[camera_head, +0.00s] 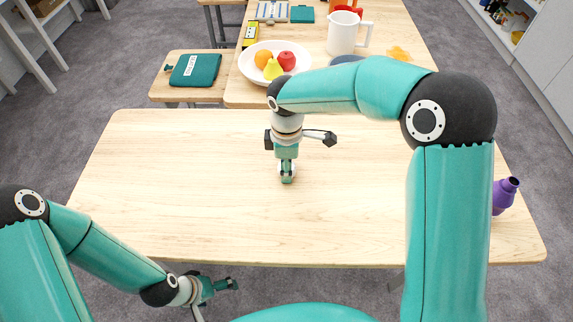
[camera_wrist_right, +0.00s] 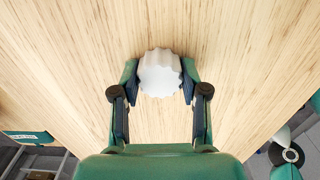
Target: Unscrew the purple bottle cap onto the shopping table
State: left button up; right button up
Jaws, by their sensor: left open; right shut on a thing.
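My right gripper (camera_head: 287,177) points down at the middle of the table. In the right wrist view it is shut on a white ridged bottle cap (camera_wrist_right: 160,74), with a finger on either side. The cap is at or just above the wood; I cannot tell if it touches. My left gripper (camera_head: 218,289) is open and empty, in front of the table's near edge.
Behind stands another table with a white fruit bowl (camera_head: 250,70), a white pitcher (camera_head: 345,33) and other items. A teal book (camera_head: 195,70) lies on a small bench. The left half of the shopping table is clear.

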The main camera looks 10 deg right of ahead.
jog(key=shift+f, duration=0.15)
jog(key=o, duration=1.3)
jog(key=shift+c, duration=0.2)
jog(key=shift+r, duration=0.2)
notch_tip(320, 180, up, 12)
jog(key=shift+p, duration=0.35)
